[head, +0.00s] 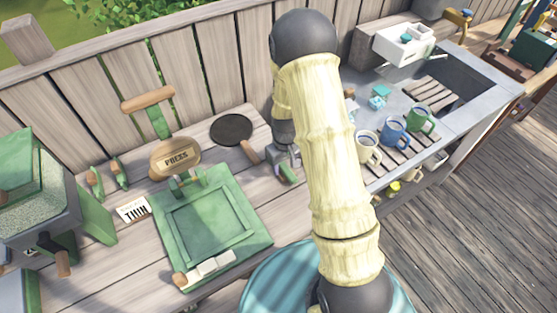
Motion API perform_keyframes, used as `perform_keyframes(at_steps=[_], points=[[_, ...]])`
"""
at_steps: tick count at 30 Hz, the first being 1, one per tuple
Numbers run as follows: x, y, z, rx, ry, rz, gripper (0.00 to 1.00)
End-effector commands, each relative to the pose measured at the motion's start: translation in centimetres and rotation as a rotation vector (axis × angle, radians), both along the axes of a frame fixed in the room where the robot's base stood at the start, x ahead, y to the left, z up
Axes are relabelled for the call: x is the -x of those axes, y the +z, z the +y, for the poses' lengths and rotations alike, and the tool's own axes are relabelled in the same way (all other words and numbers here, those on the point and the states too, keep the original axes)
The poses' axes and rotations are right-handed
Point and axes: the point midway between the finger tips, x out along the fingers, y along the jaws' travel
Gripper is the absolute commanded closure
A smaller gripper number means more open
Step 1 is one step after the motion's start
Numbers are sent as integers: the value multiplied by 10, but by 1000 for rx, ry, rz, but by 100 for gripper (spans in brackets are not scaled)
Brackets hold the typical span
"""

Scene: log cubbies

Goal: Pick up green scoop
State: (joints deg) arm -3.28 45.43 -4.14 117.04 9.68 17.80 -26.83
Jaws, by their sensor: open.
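Two small green tools with light wooden parts lie on the wooden table near the fence at left, one (95,183) beside the other (119,172). They look scoop-like, but are too small to tell for sure. My gripper (287,172) is open, pointing down over the table's right part, well to the right of these two tools. A small green patch shows at its fingers; I cannot tell whether it is part of the gripper or a thing below it. My arm hides part of the table and counter behind it.
A green press (215,228) with a "PRESS" sign (175,158) stands mid-table, a "THIN" card (133,209) left of it. A dark round pan (231,129) lies behind. A green-grey box (40,222) stands at left. Mugs (395,131) stand on the right counter.

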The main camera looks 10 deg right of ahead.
Motion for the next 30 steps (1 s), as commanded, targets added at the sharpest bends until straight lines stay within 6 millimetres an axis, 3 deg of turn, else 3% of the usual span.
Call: perform_keyframes(at_steps=[11, 19, 30], points=[[0, 0, 0, 0, 0, 0, 51], [0, 0, 0, 0, 0, 1, 100], [0, 4, 0, 0, 1, 0, 100]])
